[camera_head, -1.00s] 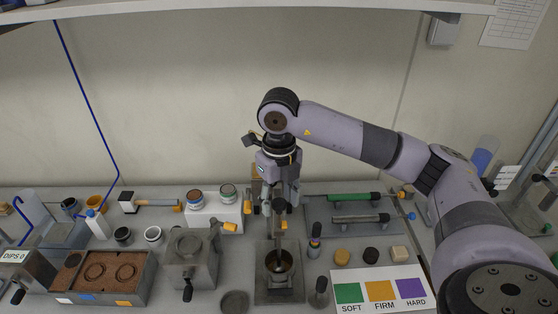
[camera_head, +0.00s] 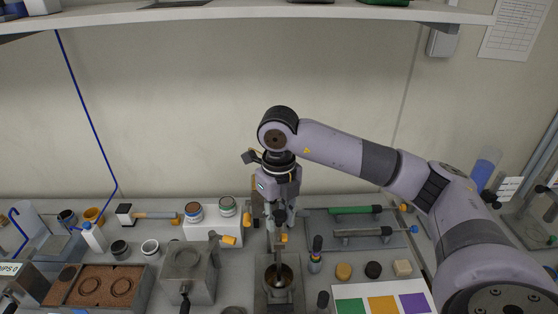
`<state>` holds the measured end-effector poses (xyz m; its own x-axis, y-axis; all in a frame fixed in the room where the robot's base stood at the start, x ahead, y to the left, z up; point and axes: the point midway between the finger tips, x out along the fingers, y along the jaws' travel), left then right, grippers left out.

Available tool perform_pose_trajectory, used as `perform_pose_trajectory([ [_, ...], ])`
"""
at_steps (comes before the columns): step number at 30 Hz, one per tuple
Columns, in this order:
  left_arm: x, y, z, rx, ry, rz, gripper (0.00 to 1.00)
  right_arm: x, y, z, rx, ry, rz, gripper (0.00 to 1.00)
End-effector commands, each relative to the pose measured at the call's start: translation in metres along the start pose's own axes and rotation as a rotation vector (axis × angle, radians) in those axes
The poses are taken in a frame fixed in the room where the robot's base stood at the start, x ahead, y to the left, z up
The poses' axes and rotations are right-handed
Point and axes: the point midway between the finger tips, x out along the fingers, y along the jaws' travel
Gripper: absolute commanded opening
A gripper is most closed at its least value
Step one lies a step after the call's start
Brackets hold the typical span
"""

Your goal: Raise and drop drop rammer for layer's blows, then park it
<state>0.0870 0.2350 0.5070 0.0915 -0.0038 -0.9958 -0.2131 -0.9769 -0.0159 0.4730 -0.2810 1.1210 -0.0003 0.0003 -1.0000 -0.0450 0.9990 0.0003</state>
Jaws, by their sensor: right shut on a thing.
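My right gripper (camera_head: 278,222) points down over the bench, shut on the drop rammer (camera_head: 279,250). The rammer is upright, with its dark rod reaching down to the mould (camera_head: 278,278). The mould is an open metal cylinder on a grey base plate. The fingers hide much of the rammer's upper part. I cannot tell whether the rammer's foot touches the soil inside the mould. My left gripper is out of view.
A grey clamp-like device (camera_head: 188,272) stands left of the mould, and a soil tray (camera_head: 97,287) farther left. A rack (camera_head: 365,243) with green and grey tools lies to the right. A SOFT/FIRM/HARD card (camera_head: 382,303) is front right. A shelf (camera_head: 250,14) crosses above.

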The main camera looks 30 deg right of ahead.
Motion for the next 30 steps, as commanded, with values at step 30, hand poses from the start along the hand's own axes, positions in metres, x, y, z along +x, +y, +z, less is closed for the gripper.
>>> perform_pose_trajectory([
  [30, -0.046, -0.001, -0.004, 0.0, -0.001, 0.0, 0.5, -0.076, -0.001, 0.001, 0.002, -0.003, -0.001, 0.02],
])
